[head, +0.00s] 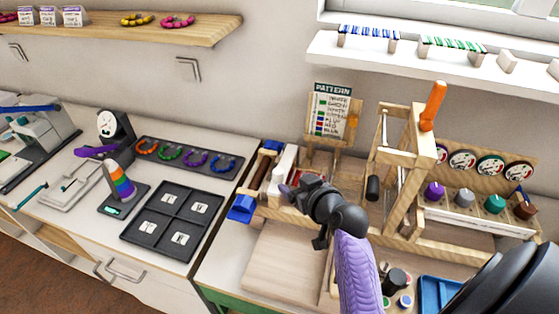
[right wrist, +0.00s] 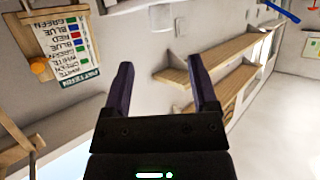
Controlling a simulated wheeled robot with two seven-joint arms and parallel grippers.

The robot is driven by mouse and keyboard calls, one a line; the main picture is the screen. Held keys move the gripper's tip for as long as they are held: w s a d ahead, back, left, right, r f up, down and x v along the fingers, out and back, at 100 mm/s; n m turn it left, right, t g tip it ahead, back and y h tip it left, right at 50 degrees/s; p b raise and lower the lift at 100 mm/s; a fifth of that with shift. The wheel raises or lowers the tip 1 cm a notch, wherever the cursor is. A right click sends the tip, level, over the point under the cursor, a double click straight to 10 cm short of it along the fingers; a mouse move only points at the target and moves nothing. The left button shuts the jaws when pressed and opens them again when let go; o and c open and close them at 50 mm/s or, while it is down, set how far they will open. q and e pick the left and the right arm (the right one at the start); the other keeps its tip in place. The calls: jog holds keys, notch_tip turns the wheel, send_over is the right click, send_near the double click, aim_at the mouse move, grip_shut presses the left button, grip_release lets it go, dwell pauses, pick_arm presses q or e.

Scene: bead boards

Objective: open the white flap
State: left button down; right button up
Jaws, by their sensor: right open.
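A small white panel (head: 284,168) stands on the wooden bench frame, just behind my right gripper; I take it for the white flap, but cannot tell for sure or see whether it is closed. A red piece shows beside its base, and the gripper hides part of that area. My left gripper is out of view.
A pattern card (head: 329,111) stands behind, also in the right wrist view (right wrist: 65,48). A wooden frame with an orange handle (head: 433,106) rises right of my arm. A blue block (head: 241,208) and a dark tray (head: 172,222) lie left. A wooden board (head: 280,262) is bare.

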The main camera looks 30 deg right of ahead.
aim_at(280, 173)
jog(key=b+x, duration=0.2)
jog(key=x, duration=0.6)
jog(key=shift+w+a+f, duration=0.15)
jog(key=shift+a, duration=0.05)
jog(key=shift+w+b, duration=0.3)
jog(key=shift+w, duration=0.05)
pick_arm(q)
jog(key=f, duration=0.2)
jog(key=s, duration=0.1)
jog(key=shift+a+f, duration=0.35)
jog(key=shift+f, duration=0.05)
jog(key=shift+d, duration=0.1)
pick_arm(e)
jog(key=shift+c, duration=0.9)
grip_shut()
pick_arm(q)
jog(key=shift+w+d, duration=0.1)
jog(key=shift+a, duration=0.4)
